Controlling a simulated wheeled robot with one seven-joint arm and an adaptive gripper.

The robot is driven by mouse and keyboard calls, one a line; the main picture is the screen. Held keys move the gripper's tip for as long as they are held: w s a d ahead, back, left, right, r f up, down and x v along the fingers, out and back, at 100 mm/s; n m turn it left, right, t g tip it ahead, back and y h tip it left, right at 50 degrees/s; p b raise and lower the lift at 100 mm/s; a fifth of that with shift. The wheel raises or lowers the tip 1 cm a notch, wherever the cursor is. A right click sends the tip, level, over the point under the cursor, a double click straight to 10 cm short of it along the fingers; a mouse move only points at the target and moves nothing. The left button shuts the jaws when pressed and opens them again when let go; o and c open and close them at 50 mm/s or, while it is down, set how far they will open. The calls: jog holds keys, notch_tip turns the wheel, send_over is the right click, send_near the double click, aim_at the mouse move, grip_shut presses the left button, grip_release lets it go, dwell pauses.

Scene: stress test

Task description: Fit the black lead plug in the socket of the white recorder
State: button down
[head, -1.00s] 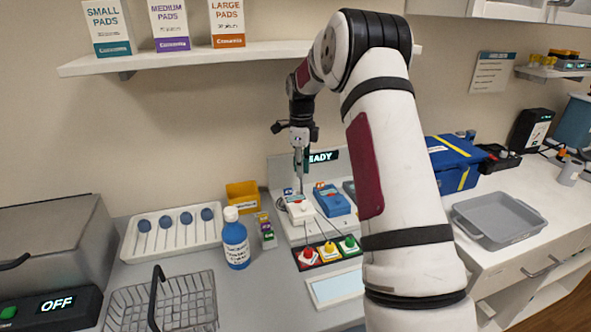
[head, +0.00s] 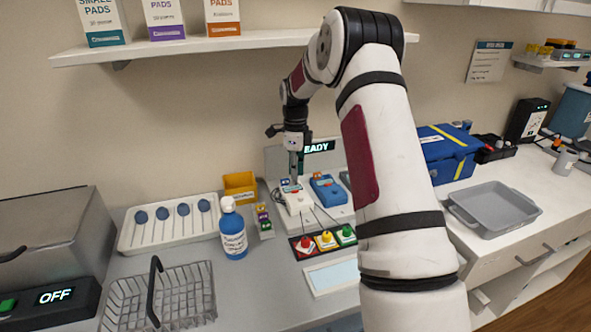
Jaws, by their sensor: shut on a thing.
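The white recorder (head: 298,203) lies on a pale stand on the counter, below my gripper, with a red spot on its top. My gripper (head: 293,181) points straight down at the back end of the white recorder and is shut on the black lead plug. The plug is too small and too hidden by the fingers to make out. I cannot tell whether it touches the socket, and the socket does not show clearly. Thin dark leads run by the recorder.
A blue recorder (head: 328,190) stands close on the right. Red, yellow and green knobs (head: 326,241) sit in front. A blue bottle (head: 233,232), yellow bin (head: 240,186) and wire basket (head: 160,298) stand left. A grey tray (head: 492,209) is on the right counter.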

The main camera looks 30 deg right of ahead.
jog(key=shift+f+b, duration=0.55)
jog(key=shift+f, duration=0.5)
dwell(2.4)
jog(key=c, duration=1.9)
grip_release()
jog(key=shift+r, duration=0.1)
jog(key=shift+r, duration=1.9)
jog(key=shift+o, duration=0.4)
jog(key=o, duration=0.5)
jog(key=shift+r, duration=0.1)
